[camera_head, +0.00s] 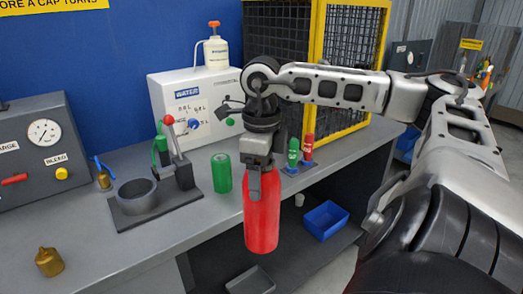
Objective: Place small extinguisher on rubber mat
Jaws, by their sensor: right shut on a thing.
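The small extinguisher is a red cylinder (262,222). It hangs upright, in front of the bench edge in the picture. My right gripper (255,186) points down and is shut on its top, which the gripper partly hides. The extinguisher appears to be clear of the bench. I cannot make out a rubber mat for certain. My left gripper is not in view.
The grey bench (110,240) carries a clamp stand with a ring (138,196), a green cylinder (221,173), a brass fitting (49,262) and a white water unit (195,105). A blue bin (326,220) and a grey tray (250,281) sit below. A yellow-framed cage (318,60) stands behind.

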